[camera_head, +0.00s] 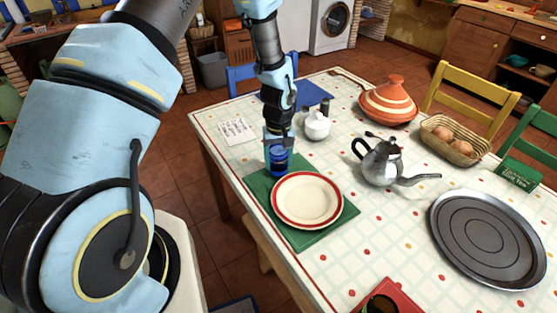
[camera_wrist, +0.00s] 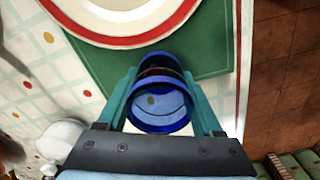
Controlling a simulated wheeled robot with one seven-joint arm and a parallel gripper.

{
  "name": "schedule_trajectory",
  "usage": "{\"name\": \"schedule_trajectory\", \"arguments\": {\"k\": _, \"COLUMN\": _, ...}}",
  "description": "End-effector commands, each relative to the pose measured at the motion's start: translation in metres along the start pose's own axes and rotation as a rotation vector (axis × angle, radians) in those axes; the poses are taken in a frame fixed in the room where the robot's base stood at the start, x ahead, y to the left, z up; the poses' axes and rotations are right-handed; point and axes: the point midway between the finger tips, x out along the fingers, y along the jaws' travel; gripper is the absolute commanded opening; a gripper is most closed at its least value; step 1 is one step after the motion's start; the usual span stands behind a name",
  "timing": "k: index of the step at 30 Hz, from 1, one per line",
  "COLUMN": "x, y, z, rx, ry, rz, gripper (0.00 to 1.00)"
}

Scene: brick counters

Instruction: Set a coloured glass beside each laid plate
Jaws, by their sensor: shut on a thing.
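A blue glass (camera_head: 277,160) is between the fingers of my gripper (camera_head: 278,145). It also shows in the wrist view (camera_wrist: 160,103), with a finger on each side. The glass is at the far left corner of a green placemat (camera_head: 315,237), just behind a white plate with a red rim (camera_head: 306,200). I cannot tell whether its base touches the mat. In the wrist view the plate (camera_wrist: 120,22) lies close beyond the glass. A red item with a dark round thing on it (camera_head: 383,304) is cut off at the bottom edge; I cannot tell what it is.
A silver teapot (camera_head: 381,163), white sugar bowl (camera_head: 316,125), tagine (camera_head: 388,103), bread basket (camera_head: 450,140) and large round metal tray (camera_head: 487,238) stand on the table. A card (camera_head: 237,131) lies left of my gripper. Chairs line the table's sides.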

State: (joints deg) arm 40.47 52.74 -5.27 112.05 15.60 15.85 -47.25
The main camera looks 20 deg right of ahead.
Motion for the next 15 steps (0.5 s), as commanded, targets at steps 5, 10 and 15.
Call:
{"name": "schedule_trajectory", "arguments": {"k": 5, "x": 0.0043, "y": 0.0002, "z": -0.0001, "rx": 0.000, "ry": 0.000, "rz": 0.000, "gripper": 0.00}}
{"name": "schedule_trajectory", "arguments": {"k": 10, "x": 0.0076, "y": 0.0002, "z": -0.0001, "rx": 0.000, "ry": 0.000, "rz": 0.000, "gripper": 0.00}}
{"name": "schedule_trajectory", "arguments": {"k": 15, "x": 0.0085, "y": 0.0002, "z": -0.0002, "rx": 0.000, "ry": 0.000, "rz": 0.000, "gripper": 0.74}}
